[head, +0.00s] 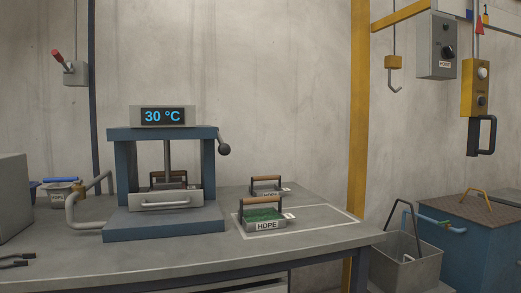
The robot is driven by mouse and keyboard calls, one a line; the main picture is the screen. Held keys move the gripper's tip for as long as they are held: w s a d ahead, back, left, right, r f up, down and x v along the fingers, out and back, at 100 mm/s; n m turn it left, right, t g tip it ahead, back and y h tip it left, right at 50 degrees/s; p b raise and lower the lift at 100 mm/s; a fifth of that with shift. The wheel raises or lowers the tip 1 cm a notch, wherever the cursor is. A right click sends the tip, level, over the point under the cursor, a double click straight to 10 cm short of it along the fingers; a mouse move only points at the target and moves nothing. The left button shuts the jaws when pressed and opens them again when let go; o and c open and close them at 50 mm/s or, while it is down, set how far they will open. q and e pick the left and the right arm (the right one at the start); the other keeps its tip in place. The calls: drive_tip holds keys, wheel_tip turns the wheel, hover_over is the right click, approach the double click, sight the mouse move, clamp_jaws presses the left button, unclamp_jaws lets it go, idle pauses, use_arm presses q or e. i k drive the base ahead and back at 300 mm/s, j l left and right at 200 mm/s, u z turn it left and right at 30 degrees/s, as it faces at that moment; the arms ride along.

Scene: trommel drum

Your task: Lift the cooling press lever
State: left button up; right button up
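The cooling press (164,223) stands on the bench left of centre, with a blue frame and a display (163,117) reading 30 °C. Its lever is a short dark arm at the upper right of the frame. The lever slants down to the right and ends in a black ball knob (224,149).
A mould labelled HDPE (266,225) with green contents and another mould (266,187) stand right of the press. A bent grey pipe (72,212) is at its left. Dark tool ends (15,260) lie at the bench's left edge. Bench front is clear.

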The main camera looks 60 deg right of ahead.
sight(224, 149)
drive_tip(key=z, duration=1.6)
